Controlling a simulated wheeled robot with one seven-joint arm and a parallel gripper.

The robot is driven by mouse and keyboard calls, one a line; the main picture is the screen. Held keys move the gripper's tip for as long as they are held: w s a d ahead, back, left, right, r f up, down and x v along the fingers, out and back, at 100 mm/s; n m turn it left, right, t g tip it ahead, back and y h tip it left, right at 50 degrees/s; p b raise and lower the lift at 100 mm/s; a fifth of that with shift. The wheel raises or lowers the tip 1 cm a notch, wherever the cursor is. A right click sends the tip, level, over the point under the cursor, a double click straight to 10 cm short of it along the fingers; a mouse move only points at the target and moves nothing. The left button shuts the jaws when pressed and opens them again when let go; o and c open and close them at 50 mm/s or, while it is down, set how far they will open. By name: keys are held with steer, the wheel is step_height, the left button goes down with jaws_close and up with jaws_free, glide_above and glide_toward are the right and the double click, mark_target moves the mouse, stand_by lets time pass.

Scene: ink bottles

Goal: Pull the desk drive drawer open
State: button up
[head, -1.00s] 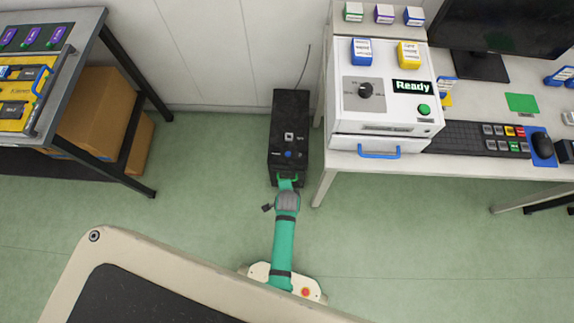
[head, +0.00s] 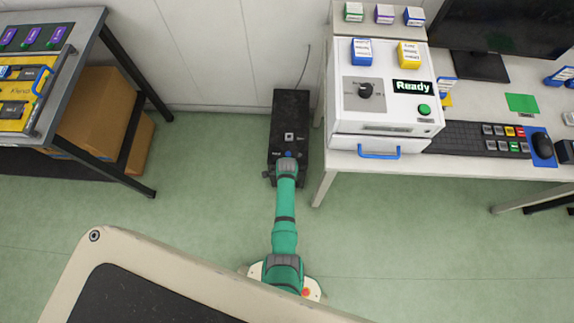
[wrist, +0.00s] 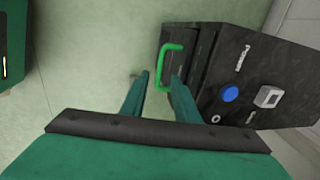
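A black computer tower (head: 289,125) stands on the floor beside the white desk. It also shows in the wrist view (wrist: 255,75), tilted, with a blue button (wrist: 229,94) on it. A green handle (wrist: 172,47) sticks out from its dark front. In the head view my arm hides this handle. My gripper (wrist: 160,76) is open, its two green fingers apart with the lower end of the handle between them in the picture. I cannot tell whether they touch it. A white box (head: 385,120) on the desk has a closed drawer with a blue handle (head: 379,155).
The desk leg (head: 325,185) stands close to the right of the tower, and the wall is behind it. A dark-framed table (head: 88,45) with cardboard boxes (head: 95,110) under it is at the left. Green floor (head: 205,185) is clear in between.

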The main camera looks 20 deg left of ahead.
steer(key=shift+w+a+f, duration=0.1)
steer(key=shift+w+f, duration=0.15)
steer(key=shift+f, duration=0.95)
steer(key=shift+w+a+f, duration=0.1)
steer(key=shift+w+f, duration=0.1)
steer(key=shift+f, duration=1)
steer(key=shift+c, duration=0.7)
jaws_close()
